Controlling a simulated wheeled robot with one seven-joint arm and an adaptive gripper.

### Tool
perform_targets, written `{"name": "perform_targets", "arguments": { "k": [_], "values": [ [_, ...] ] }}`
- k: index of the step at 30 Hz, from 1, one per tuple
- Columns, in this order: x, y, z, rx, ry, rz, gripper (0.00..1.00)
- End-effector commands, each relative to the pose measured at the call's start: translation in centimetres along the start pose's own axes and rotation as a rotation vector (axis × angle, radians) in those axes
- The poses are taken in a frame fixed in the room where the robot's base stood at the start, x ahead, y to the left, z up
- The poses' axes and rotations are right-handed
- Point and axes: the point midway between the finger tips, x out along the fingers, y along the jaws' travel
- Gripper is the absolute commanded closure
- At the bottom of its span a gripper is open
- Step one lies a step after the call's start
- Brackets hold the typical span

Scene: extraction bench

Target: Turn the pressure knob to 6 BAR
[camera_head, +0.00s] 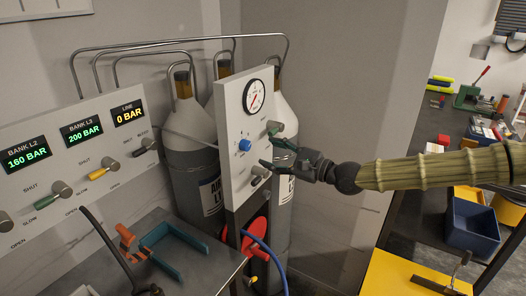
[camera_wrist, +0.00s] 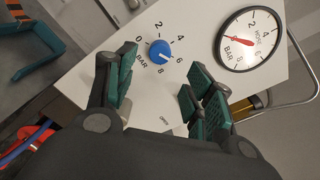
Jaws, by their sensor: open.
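The blue pressure knob (camera_head: 245,145) sits on the upright white panel (camera_head: 230,125) below a round dial. In the wrist view the knob (camera_wrist: 160,50) is ringed by the marks 0, 2, 4, 6, 8 and BAR. A small pale mark shows on its lower right, roughly toward the 6, but its exact reading is hard to tell. My gripper (camera_wrist: 158,92) is open with green-padded fingers apart. In the wrist view the knob shows just beyond the gap between them. In the head view my gripper (camera_head: 272,155) is right of the knob, and it holds nothing.
The dial gauge (camera_wrist: 250,40) has a red needle near its low end. Gas cylinders (camera_head: 190,150) stand behind the panel. A display board (camera_head: 85,150) reads LINE 0 BAR at left. A red wheel (camera_head: 254,238) and blue hose (camera_head: 276,262) are below.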

Motion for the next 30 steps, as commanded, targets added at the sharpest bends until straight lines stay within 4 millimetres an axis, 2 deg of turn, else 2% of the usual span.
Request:
{"name": "perform_targets", "arguments": {
  "k": [6, 12, 25, 28, 30],
  "values": [
    [-2.7, -0.1, 0.0, -0.001, 0.000, -0.002, 0.47],
    [-4.0, 0.0, 0.0, 0.000, 0.000, 0.000, 0.47],
    [-4.2, 0.1, -0.1, 0.000, 0.001, 0.001, 0.47],
    [-3.9, 1.3, -0.5, -0.007, 0.007, 0.017, 0.47],
    [-3.4, 3.3, -1.1, -0.019, 0.019, 0.041, 0.47]
  ]
}}
